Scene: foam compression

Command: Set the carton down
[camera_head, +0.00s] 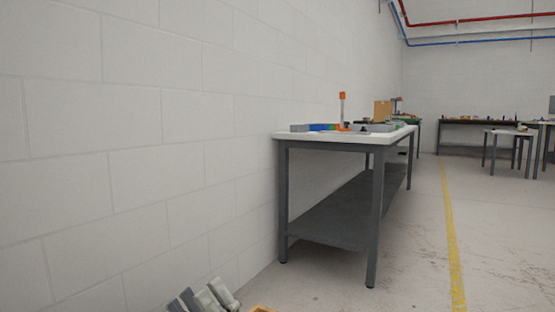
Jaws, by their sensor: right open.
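My right gripper (205,297) shows at the bottom edge, left of centre, as grey and whitish finger parts; it is open. Most of it is cut off by the frame. A small tan-orange edge (261,309) shows just to its right at the bottom border; it may be part of a carton, but too little shows to tell. A tan, box-like thing (382,110) stands upright far off, on or behind the far part of the workbench. My left gripper is not in view.
A workbench with a white top (350,138) and grey legs stands along the white block wall (150,140). On it are blue and grey parts and an orange-topped post (342,108). Further tables stand at the back right. Floor right of the bench, with a yellow line (450,230), is clear.

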